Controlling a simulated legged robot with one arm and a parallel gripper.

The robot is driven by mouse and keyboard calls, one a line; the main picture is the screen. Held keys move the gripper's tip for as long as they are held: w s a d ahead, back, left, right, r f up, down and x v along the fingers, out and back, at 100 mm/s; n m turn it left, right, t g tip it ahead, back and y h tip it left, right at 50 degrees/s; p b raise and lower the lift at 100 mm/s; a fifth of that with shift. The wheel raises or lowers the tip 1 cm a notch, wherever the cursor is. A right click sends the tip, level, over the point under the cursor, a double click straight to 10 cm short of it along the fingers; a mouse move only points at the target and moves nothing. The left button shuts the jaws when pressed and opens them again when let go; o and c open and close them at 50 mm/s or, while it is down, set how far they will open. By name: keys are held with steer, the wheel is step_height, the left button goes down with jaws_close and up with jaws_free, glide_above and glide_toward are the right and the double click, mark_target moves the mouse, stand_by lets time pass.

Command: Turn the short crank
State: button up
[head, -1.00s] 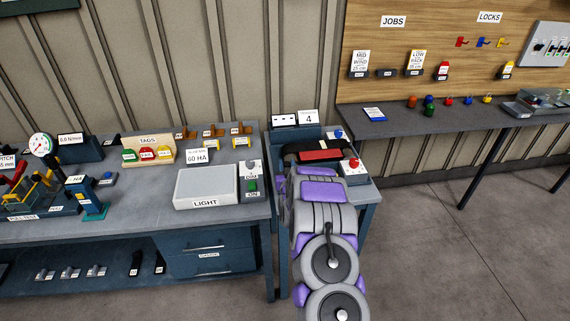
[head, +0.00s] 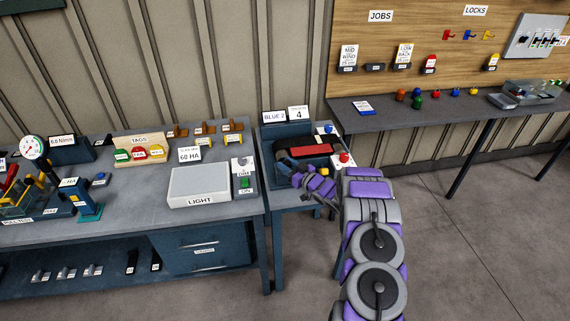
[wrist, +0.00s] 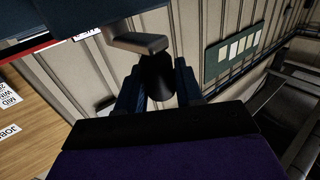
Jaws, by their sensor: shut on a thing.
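The short crank shows in the wrist view as a grey arm (wrist: 138,43) with a dark round handle (wrist: 157,82) hanging from it. My gripper (wrist: 158,72) is shut on this handle, with one blue finger on each side. In the head view the crank cannot be made out. There my purple and grey wrist (head: 318,185) reaches in at the front left of the belt press (head: 270,142), which has a red bar (head: 308,151) across its top.
A red button (head: 344,158) and a blue knob (head: 329,128) sit right of the press. Signs reading BLUE 2 (head: 273,117) and 4 (head: 298,114) stand behind it. The light box (head: 200,187) is on the left bench. Open floor lies to the right.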

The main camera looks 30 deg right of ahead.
steer(key=shift+d+r+y, duration=0.2)
steer(key=shift+y, duration=0.1)
steer(key=o, duration=0.9)
steer(key=shift+w+f, duration=0.1)
steer(key=shift+f, duration=0.05)
steer(key=shift+o, duration=0.2)
steer(key=shift+d, duration=0.1)
steer(key=v, duration=1.7)
steer(key=shift+d+p, duration=0.2)
steer(key=shift+p, duration=0.2)
